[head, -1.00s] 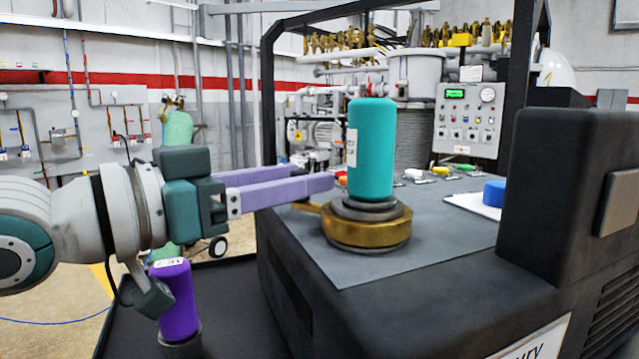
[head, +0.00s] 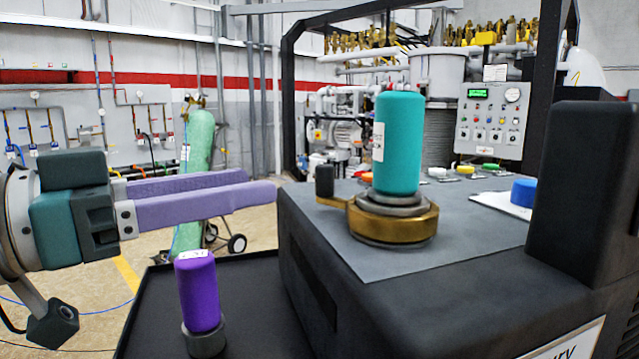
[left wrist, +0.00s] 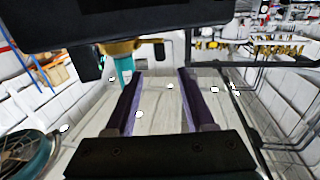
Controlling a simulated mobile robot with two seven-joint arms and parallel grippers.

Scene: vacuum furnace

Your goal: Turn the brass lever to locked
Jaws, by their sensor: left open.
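The brass lever (head: 334,202) sticks out to the left from a brass collar (head: 395,225) in the head view. A dark upright knob (head: 325,181) stands on its outer end. A teal cylinder (head: 399,145) stands upright in the collar. My left gripper (head: 262,184) is left of the knob, its lilac fingers apart and pointing right, with a gap to the knob. In the left wrist view the open fingers (left wrist: 160,75) have nothing between them. The brass collar (left wrist: 119,47) shows there at upper left, upside down. My right gripper is not in view.
The collar sits on a grey mat (head: 465,230) on the dark housing. A purple cylinder (head: 199,290) stands in a holder on the dark lower tray (head: 262,320). A blue round piece (head: 523,192) and a tall dark block (head: 590,190) are at right.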

